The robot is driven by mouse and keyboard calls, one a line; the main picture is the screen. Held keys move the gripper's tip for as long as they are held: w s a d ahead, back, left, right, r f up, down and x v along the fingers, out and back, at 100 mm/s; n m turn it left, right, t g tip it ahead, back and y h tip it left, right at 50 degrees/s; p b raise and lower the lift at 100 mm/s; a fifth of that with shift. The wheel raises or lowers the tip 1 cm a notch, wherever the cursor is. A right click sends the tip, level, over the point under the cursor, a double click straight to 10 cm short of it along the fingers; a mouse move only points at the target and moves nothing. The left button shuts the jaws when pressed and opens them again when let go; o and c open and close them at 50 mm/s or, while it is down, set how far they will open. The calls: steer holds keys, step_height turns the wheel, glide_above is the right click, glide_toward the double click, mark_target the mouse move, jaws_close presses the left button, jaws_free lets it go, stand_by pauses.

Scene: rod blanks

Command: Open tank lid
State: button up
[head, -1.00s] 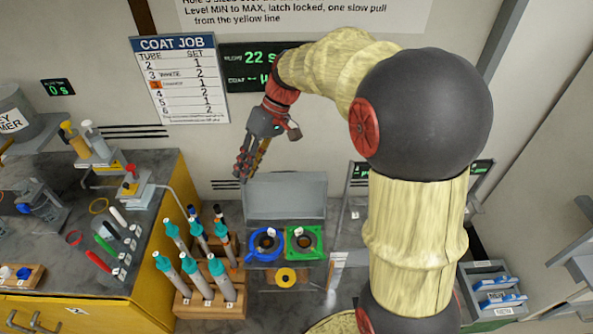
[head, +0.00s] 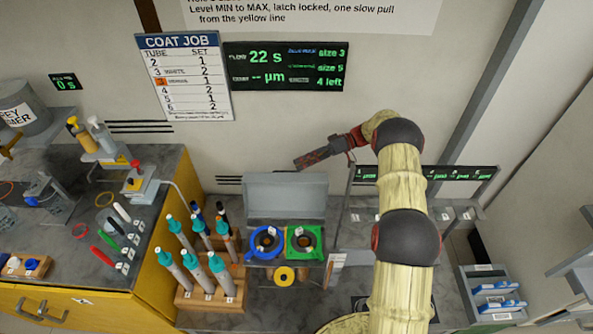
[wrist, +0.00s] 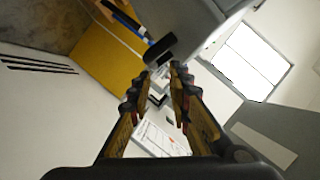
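A grey box-like station stands against the back wall in the head view. An upright grey panel (head: 286,195), which looks like the tank lid standing raised, is at its back. In front of the panel sit a blue ring piece (head: 264,243) and a green square piece (head: 304,242), each with a dark round centre. My gripper (head: 300,163) is above the panel's right part, pointing left, apparently apart from it. In the wrist view its two fingers (wrist: 165,73) are apart with nothing between them. A dark block (wrist: 160,48) shows past the fingertips; what it is, I cannot tell.
A rack of several grey tubes with teal caps (head: 207,275) stands left of the station. A yellow-sided bench (head: 165,215) with bottles and pens is farther left. A thin metal frame with small displays (head: 455,173) is at the right. A blue-and-grey bin (head: 497,290) stands lower right.

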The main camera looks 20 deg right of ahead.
mark_target(287, 173)
steer(key=x, duration=0.2)
steer(key=f+x, duration=0.1)
steer(key=x, duration=0.4)
steer(key=shift+w+d+f+b, duration=0.15)
steer(key=shift+d+f+b, duration=0.15)
steer(key=shift+b, duration=0.05)
steer(key=c, duration=0.3)
jaws_close()
steer(key=shift+t, duration=0.3)
